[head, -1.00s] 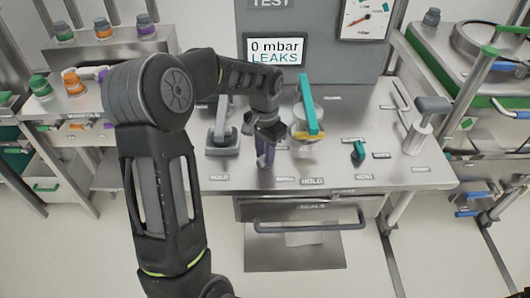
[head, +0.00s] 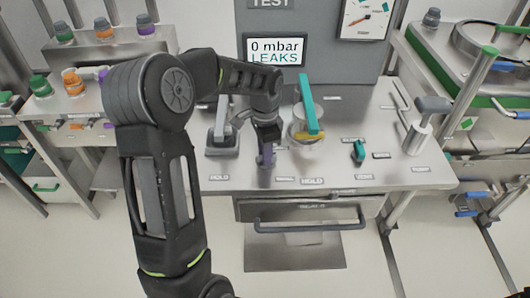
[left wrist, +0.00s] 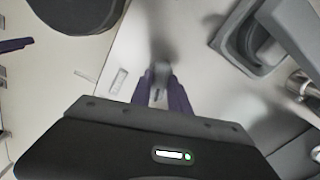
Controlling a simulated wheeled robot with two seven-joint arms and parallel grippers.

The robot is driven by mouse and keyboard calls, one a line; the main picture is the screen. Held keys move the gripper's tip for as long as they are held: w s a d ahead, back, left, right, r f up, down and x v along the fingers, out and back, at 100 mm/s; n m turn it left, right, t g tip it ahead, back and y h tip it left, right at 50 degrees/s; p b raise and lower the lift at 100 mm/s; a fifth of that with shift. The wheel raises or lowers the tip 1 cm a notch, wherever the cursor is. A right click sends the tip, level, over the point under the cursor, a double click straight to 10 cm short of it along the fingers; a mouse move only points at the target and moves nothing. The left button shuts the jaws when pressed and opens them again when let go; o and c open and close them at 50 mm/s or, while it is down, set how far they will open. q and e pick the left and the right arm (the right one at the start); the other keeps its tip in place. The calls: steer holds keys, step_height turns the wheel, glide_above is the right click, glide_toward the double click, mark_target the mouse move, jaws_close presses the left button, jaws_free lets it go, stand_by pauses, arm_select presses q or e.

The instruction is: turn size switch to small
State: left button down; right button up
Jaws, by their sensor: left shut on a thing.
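My left gripper (head: 267,160) points down at the front middle of the steel bench (head: 415,174), with its purple fingers low over the top. In the left wrist view the purple fingers (left wrist: 163,94) are closed around a small grey knob (left wrist: 159,72), which I take to be the size switch. In the head view the gripper hides this knob. Small labels lie on the bench in front of the gripper, too small to read surely. My right gripper is in neither view.
A grey clamp-like fixture (head: 222,143) stands just left of the gripper. A teal lever (head: 307,103) stands close on its right. A small teal knob (head: 359,151) is further right. A drawer handle (head: 310,224) is below the front edge.

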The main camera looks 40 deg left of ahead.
arm_select(q)
steer(key=m, duration=0.6)
steer(key=shift+m, duration=0.3)
steer(key=m+p, duration=0.1)
steer(key=m, duration=0.5)
stand_by(0.3)
steer(key=c, duration=1.2)
jaws_free()
steer(key=shift+c, duration=0.2)
steer(key=shift+r, duration=0.1)
step_height(320, 180, up, 8)
steer(key=shift+f+b, duration=0.15)
steer(key=shift+b, duration=0.15)
